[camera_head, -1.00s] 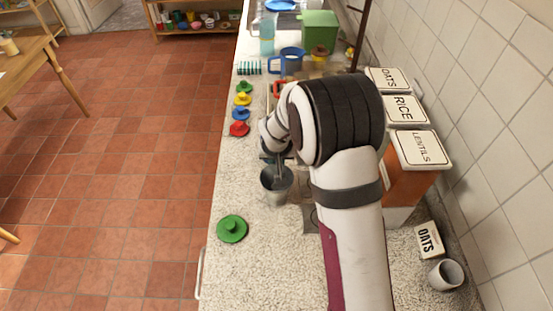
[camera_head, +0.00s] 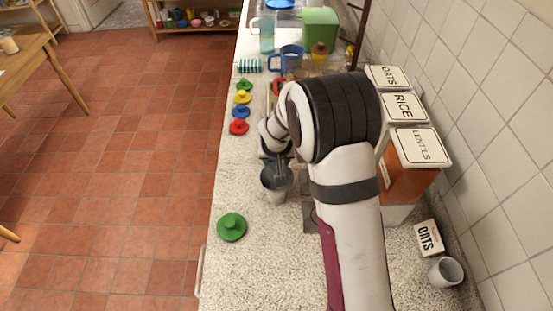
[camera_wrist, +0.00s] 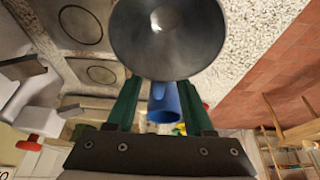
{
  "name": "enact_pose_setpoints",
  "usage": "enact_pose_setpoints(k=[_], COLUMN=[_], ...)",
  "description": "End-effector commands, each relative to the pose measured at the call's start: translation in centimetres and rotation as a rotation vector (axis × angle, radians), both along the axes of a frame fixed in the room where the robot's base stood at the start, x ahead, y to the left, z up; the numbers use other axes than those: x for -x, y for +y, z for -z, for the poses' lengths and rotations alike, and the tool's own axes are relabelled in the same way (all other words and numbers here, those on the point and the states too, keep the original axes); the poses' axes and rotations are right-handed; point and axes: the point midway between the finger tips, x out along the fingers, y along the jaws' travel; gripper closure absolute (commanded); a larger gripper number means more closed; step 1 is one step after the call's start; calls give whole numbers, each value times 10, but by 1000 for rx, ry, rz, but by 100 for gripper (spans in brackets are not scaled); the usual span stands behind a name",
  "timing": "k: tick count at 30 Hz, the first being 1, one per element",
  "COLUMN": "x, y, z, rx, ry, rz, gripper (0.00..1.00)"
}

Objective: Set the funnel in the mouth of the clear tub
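The grey metal funnel (camera_head: 277,178) is above the counter in the head view, wide mouth up. Its round mouth and small inner hole fill the top of the wrist view (camera_wrist: 168,35). My gripper (camera_wrist: 163,84) has its green fingers at the near edge of the funnel and appears shut on it. A pale, see-through shape (camera_head: 276,197) shows just under the funnel and may be the clear tub. The funnel hides its mouth, so I cannot tell whether they touch. My arm covers much of the area to the right.
A green lid (camera_head: 231,227) lies nearer on the counter. Red (camera_head: 239,127), blue (camera_head: 240,111) and other knobbed lids line the left edge. The counter's front left is mostly clear.

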Motion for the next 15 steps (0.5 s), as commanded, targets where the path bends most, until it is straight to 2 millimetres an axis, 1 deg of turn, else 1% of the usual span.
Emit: enact_pose_setpoints(k=[8, 11, 14, 15], x=[1, 5, 13, 17], y=[0, 0, 0, 0], z=[-3, -14, -35, -44], rx=[0, -1, -1, -1], ry=[-1, -3, -5, -5], rz=[0, 0, 1, 1], gripper=[48, 48, 48, 48])
